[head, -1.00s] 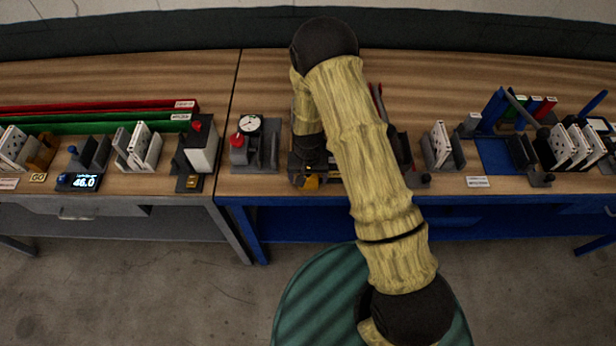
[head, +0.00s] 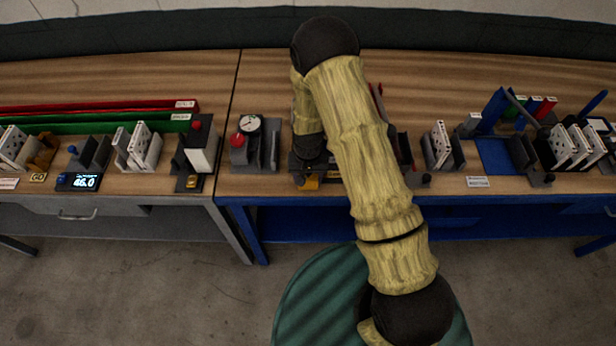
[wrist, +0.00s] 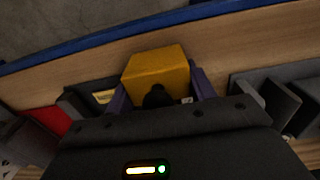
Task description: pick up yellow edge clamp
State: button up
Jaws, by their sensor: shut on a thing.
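The yellow edge clamp (wrist: 158,68) is a yellow block with a dark round knob, seen in the wrist view between the two purple fingers of my gripper (wrist: 160,92). The fingers are shut on its sides. In the head view a small part of the yellow clamp (head: 309,183) shows below my gripper (head: 311,165), close to the front edge of the blue-framed bench (head: 260,185). My arm hides much of the area around it. I cannot tell whether the clamp touches the bench top.
A dial gauge stand (head: 250,125) with a red knob is just left of my gripper. Grey holders with white filters (head: 440,143) stand to the right, and a blue fixture (head: 495,150) is farther right. The wood behind is mostly clear.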

notch_tip(320, 180, up, 10)
jog(key=b, duration=0.3)
jog(key=shift+f, duration=0.1)
dwell(0.7)
